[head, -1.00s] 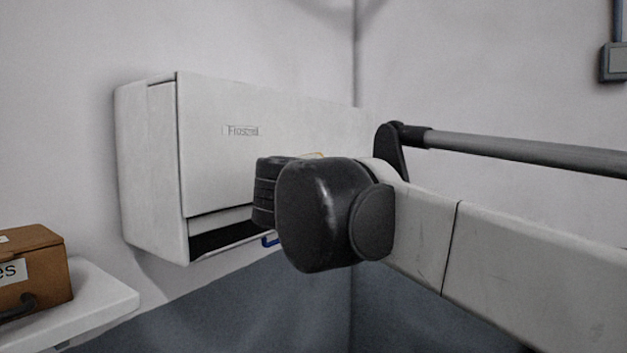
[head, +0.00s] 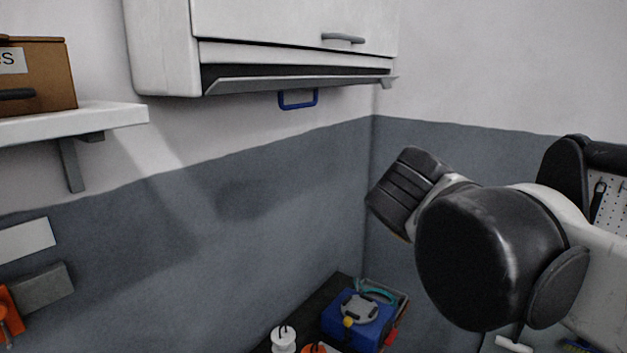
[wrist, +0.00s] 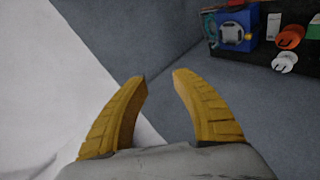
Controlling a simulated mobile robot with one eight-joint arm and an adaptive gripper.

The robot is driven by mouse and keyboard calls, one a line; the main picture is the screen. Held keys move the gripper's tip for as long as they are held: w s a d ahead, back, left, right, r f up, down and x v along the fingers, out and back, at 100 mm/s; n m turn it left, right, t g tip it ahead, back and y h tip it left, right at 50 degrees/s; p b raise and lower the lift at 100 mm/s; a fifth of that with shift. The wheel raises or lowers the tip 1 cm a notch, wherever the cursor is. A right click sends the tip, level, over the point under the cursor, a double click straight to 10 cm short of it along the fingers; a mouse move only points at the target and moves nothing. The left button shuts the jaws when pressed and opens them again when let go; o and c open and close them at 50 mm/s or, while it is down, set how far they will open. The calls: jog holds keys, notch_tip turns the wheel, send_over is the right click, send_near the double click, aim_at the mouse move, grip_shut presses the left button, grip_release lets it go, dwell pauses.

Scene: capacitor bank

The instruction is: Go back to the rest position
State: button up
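My gripper (wrist: 159,77) shows in the wrist view with two yellow fingers spread apart and nothing between them. It points toward bare wall, apart from any object. In the head view my dark wrist and arm joints are at the right, and the fingers are hidden there. The white wall cabinet (head: 290,28) hangs at the top of the head view, with a grey handle (head: 343,38) on its front and a dark slot along its lower edge. A blue loop handle (head: 298,99) hangs beneath it.
A blue device (head: 357,318) sits on a dark bench below, with a white spool-like part (head: 284,339) beside it. A brown box (head: 40,75) stands on a white shelf (head: 75,123) at the left. A pegboard (head: 611,205) is at the far right.

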jog(key=s+f+m+g+y+b, duration=0.1)
jog(key=s+f+m+b, duration=0.2)
jog(key=f, duration=1.1)
jog(key=s+f+m+g+y+b, duration=0.1)
jog(key=s+f+m+y+b, duration=0.1)
jog(key=s+f+b, duration=0.6)
jog(key=s+f+m+g+y+b, duration=0.1)
jog(key=s+f+m+b, duration=0.3)
jog(key=f, duration=1.6)
jog(key=shift+s+d+g+y+b, duration=0.4)
jog(key=shift+s+g+b, duration=0.2)
jog(key=shift+s+b, duration=0.4)
jog(key=shift+s, duration=0.1)
